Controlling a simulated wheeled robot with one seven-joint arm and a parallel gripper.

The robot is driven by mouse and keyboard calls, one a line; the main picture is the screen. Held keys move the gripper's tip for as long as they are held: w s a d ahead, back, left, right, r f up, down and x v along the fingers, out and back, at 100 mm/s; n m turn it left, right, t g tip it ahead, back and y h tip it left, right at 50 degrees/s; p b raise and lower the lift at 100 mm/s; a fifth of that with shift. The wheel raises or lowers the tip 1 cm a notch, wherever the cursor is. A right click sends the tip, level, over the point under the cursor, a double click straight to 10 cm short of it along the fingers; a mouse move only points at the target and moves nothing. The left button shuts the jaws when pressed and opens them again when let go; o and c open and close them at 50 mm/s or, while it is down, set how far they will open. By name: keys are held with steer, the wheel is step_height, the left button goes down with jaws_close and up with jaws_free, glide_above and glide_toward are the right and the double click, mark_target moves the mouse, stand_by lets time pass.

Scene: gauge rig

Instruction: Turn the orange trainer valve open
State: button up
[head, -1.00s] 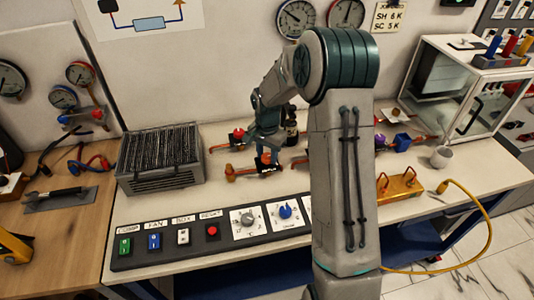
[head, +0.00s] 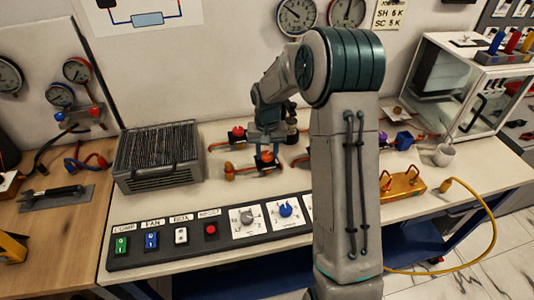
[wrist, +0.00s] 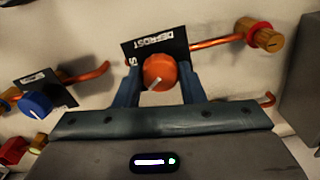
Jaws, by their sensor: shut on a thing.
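The orange trainer valve (wrist: 160,72) has a round orange knob with a white pointer mark, in front of a black label plate (wrist: 150,48) lettered "DEFROST". It sits on a copper pipe. In the head view the orange valve (head: 267,156) is at the front of the pipe rig. My gripper (wrist: 160,85) has one finger on each side of the orange knob and is shut on it. The white mark points to the lower left in the wrist view. The gripper comes down over the valve in the head view and partly covers it.
A blue knob (wrist: 36,104) with its own plate stands beside it in the wrist view. A brass fitting with a red ring (wrist: 262,33) ends the pipe. A finned grey unit (head: 160,155) and a switch panel (head: 210,230) stand near. A gold manifold (head: 402,186) lies right.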

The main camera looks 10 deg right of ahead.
mark_target(267, 154)
steer(key=n, duration=0.5)
steer(key=shift+r+n+b, duration=0.1)
steer(key=shift+n+b, duration=0.2)
steer(key=shift+b, duration=0.05)
steer(key=n, duration=0.5)
steer(key=shift+w, duration=0.1)
steer(key=shift+a+n, duration=0.1)
steer(key=shift+n, duration=0.3)
steer(key=o, duration=1)
step_height(267, 154, up, 14)
steer(key=shift+b, duration=0.45)
